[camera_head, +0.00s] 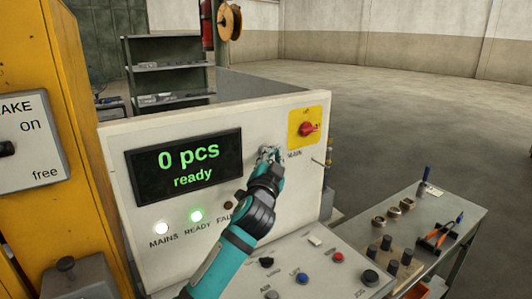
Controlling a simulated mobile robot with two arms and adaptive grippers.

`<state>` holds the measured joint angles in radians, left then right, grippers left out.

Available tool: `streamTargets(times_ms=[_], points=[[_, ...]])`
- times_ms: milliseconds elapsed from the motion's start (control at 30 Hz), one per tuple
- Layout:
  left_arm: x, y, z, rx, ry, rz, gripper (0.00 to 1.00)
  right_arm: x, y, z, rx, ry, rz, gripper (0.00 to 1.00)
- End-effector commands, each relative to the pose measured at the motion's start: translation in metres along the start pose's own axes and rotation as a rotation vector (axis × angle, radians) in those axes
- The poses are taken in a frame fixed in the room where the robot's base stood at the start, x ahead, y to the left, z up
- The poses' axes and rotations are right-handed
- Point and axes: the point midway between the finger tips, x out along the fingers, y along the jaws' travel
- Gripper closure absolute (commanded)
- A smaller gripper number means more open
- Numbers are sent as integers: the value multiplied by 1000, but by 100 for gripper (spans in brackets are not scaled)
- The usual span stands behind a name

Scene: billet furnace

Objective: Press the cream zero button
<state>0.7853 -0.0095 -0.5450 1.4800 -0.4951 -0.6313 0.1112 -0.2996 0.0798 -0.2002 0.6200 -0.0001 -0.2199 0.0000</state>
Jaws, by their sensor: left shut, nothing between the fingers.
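A small cream button (315,241) shows on the sloped control desk (325,262), right of my forearm; its lettering is too small to read. My left gripper (268,153) is shut and empty, up in front of the white upright panel (285,190). It is above and to the left of the cream button and apart from it. I cannot tell whether its fingertips touch the upright panel. The display (187,168) on this panel reads "0 pcs ready" in green. My right gripper is not in view.
A red switch (309,129) on a yellow plate is right of my gripper. A grey side table (450,212) with tools stands at the right.

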Motion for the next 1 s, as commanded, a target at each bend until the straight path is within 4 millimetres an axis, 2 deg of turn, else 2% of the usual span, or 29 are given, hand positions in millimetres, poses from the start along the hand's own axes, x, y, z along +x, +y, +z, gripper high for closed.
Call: streamTargets(times_ms=[500,1000], points=[[-32,24,-24,-2,1,1,100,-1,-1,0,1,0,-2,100],[-34,25,-25,0,1,0,100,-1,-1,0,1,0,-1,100]])
